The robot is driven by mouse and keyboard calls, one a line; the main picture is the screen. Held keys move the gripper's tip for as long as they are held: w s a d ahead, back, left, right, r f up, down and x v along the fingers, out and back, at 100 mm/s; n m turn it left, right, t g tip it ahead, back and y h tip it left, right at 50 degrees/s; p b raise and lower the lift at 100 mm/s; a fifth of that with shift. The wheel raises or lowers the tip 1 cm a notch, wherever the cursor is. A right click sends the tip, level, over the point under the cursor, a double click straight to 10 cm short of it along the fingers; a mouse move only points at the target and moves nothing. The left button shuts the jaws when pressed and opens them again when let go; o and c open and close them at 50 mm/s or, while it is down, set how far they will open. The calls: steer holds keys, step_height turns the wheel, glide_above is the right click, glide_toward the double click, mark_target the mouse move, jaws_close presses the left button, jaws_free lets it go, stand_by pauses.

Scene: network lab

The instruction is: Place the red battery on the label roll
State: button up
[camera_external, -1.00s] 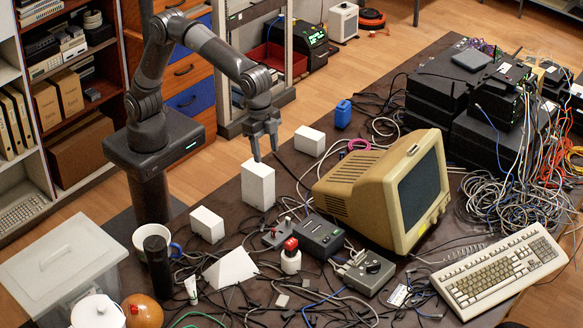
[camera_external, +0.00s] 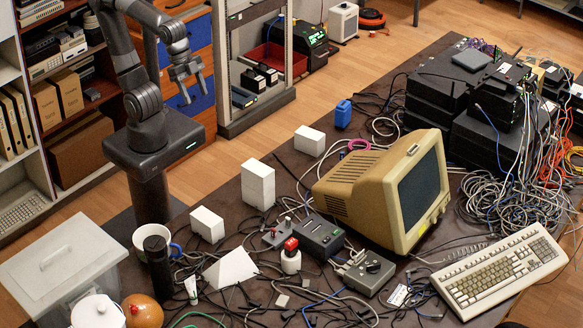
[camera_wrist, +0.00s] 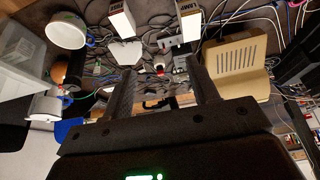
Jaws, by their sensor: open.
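A small red block, apparently the red battery (camera_external: 290,244), sits on top of a short white cylinder, apparently the label roll (camera_external: 291,262), on the dark table. They look upright and touching. In the wrist view the red battery (camera_wrist: 158,65) shows small, between my fingers but far beyond them. My gripper (camera_external: 195,94) is open and empty, raised at the left, well away from both things and clear of the table.
White boxes (camera_external: 258,186) stand between my arm and the beige monitor (camera_external: 340,188). A black switch box (camera_external: 320,236) and loose cables lie close to the roll. A blue block (camera_external: 343,114) stands at the back. A mug (camera_external: 146,238) is near my base.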

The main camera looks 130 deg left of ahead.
steer(key=s+f, duration=0.3)
steer(key=s, duration=0.2)
steer(key=shift+s+a+f+t, duration=0.15)
steer(key=shift+s+f+t, duration=0.15)
steer(key=shift+s+f, duration=0.05)
steer(key=shift+o, duration=0.5)
